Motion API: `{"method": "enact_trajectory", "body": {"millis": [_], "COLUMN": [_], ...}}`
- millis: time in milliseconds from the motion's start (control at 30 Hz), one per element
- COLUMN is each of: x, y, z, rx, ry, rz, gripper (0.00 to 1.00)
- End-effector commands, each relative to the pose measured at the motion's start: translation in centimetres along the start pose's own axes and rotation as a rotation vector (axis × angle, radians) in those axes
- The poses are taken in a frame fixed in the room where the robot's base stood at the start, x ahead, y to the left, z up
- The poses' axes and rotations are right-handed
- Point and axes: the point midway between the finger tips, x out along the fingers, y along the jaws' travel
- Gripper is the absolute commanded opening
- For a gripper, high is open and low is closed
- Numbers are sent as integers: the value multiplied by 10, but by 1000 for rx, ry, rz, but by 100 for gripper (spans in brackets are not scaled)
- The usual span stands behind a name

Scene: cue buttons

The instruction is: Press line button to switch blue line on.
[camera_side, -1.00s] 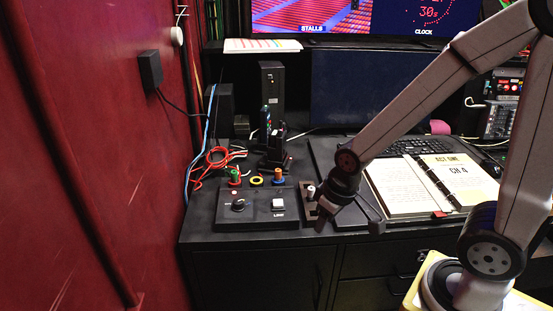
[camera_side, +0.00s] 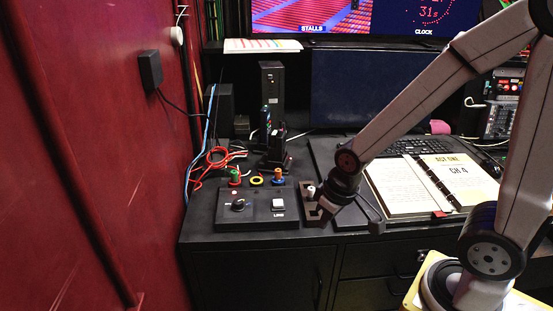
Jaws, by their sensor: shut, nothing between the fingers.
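The black cue box (camera_side: 257,220) lies on the desk at centre-left, with a dark knob (camera_side: 238,205) on its left half. The white square line button (camera_side: 278,204) is on its right half, with a small label below it, and is uncovered. I cannot make out a blue line light. Whether the tips touch the panel I cannot tell.
A small white knob (camera_side: 310,191) stands on the panel beside my gripper. An open ring binder (camera_side: 425,185) lies to the right. A red wall (camera_side: 90,120) closes the left side.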

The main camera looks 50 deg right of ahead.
Motion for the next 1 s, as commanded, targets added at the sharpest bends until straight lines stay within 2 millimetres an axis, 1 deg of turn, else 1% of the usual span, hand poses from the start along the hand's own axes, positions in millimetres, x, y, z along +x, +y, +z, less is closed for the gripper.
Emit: {"method": "enact_trajectory", "body": {"millis": [833,1000], "x": [0,1], "y": [0,2], "z": [0,-8], "rx": [-1,-26], "ry": [1,24], "rz": [0,5], "gripper": [0,0]}}
